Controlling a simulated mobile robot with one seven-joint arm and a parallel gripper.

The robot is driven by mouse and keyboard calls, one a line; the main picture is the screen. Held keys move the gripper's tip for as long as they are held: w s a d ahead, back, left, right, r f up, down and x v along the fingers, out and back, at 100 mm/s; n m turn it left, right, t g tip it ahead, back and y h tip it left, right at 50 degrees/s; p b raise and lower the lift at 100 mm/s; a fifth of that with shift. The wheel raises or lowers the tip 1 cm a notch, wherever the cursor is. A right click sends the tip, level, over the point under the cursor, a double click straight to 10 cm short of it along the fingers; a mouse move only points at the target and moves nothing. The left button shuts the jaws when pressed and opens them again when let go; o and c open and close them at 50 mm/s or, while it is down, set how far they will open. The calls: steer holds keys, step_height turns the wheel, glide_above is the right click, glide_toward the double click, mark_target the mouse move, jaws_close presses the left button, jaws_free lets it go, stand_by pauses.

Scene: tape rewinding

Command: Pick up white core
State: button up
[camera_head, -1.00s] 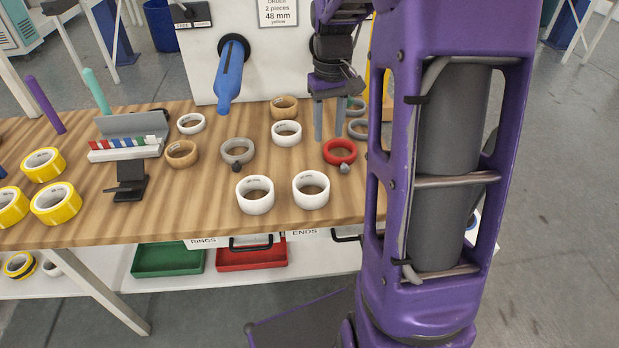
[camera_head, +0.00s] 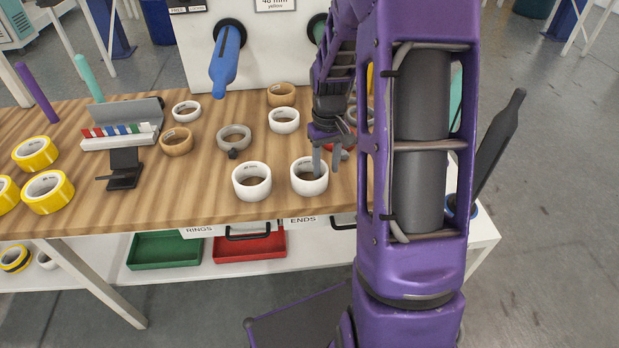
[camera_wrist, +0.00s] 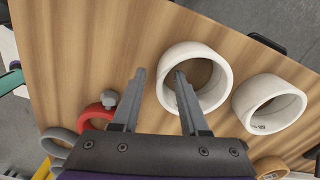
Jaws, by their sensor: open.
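A wide white core (camera_head: 309,187) stands on its flat end near the front edge of the wooden table, and it also shows in the wrist view (camera_wrist: 222,82). A similar white core (camera_head: 252,190) stands just left of it in the head view and to its right in the wrist view (camera_wrist: 252,94). My gripper (camera_head: 326,166) is open and points down at the first core's right side. In the wrist view (camera_wrist: 158,74), one finger overlaps the core's opening near its wall and the other is outside. I cannot tell whether either finger touches it.
A red ring (camera_wrist: 93,116) lies close beside the outer finger. A grey ring (camera_head: 234,135), a tan roll (camera_head: 176,144) and a thinner white roll (camera_head: 284,122) lie farther back. A white panel with a blue spindle (camera_head: 226,62) rises behind. Yellow rolls (camera_head: 47,193) are at left.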

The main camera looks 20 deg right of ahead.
steer(key=shift+f, duration=0.6)
jaws_close()
steer(key=shift+r, duration=0.15)
